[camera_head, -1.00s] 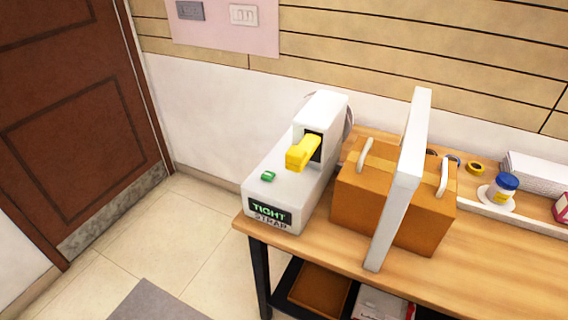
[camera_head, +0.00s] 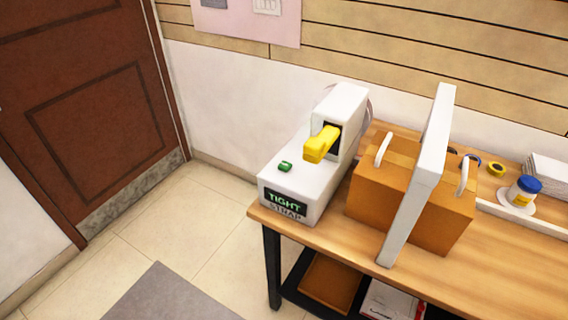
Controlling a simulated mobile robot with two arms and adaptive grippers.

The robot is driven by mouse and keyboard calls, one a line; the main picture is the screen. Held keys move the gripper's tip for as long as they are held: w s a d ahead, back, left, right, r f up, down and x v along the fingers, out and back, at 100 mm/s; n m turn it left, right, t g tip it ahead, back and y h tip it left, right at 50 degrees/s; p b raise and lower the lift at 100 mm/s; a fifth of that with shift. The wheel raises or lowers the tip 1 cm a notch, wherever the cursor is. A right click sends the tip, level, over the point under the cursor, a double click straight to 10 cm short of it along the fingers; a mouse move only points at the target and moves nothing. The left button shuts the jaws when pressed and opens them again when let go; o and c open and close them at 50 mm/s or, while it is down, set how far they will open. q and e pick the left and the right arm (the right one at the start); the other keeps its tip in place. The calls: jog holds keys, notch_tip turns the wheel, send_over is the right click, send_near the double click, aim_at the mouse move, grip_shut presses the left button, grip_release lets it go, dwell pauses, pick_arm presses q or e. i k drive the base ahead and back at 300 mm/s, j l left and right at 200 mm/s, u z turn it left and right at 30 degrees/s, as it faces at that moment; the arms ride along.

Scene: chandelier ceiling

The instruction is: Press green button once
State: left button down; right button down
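The green button (camera_head: 285,167) is a small raised piece on the flat top of a white machine (camera_head: 305,180). The machine stands at the left end of the wooden table and has a yellow lever or nozzle (camera_head: 321,144) on its upright part. A dark panel (camera_head: 285,203) on its front reads "TIGHT" in green, with "STRAP" below. Neither of my grippers is in view, and nothing touches the button.
A blue-lidded jar (camera_head: 523,190) and a tape roll (camera_head: 496,169) are farther right. The table (camera_head: 330,228) has a lower shelf. Floor (camera_head: 205,240) left of it is open.

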aim_at(284, 166)
jog(key=i+j+z, duration=0.2)
jog(key=j, duration=0.2)
jog(key=i+j+z, duration=0.25)
jog(key=j, duration=0.2)
jog(key=j+z, duration=0.2)
jog(key=j, duration=0.3)
jog(key=i+j+z, duration=0.2)
jog(key=j, duration=0.3)
jog(key=j+z, duration=0.2)
jog(key=j, duration=0.3)
